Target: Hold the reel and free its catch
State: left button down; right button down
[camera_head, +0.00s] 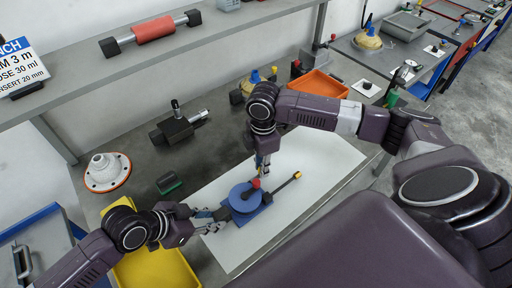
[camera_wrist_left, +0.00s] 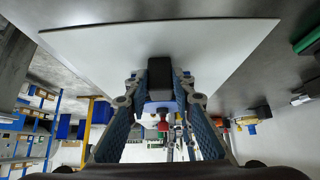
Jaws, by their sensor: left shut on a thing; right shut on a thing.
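The blue reel (camera_head: 243,198) sits on a blue base (camera_head: 262,207) on the white sheet. A dark bar with a yellow end (camera_head: 297,175) sticks out to its right. My left gripper (camera_head: 218,217) is shut on the reel's dark grip block at its left side; the block (camera_wrist_left: 160,75) shows between the blue finger pads in the left wrist view. My right gripper (camera_head: 262,173) reaches down from above, shut at the red knob (camera_head: 256,183) on top of the reel. The red knob also shows in the left wrist view (camera_wrist_left: 163,126). The fingertips' exact contact is small and partly hidden.
The white sheet (camera_head: 312,160) lies on the grey bench. A yellow tray (camera_head: 160,262) is beside my left arm. A white flanged cone (camera_head: 107,172), a green cylinder (camera_head: 169,183) and a dark clamp block (camera_head: 178,128) stand behind. An orange tray (camera_head: 320,85) is behind my right arm.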

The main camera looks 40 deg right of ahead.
jog(key=shift+d, duration=0.35)
jog(key=c, duration=1.7)
grip_release()
jog(key=shift+c, duration=0.2)
jog(key=shift+a+r, duration=0.1)
jog(key=shift+r, duration=0.05)
notch_tip(320, 180, up, 12)
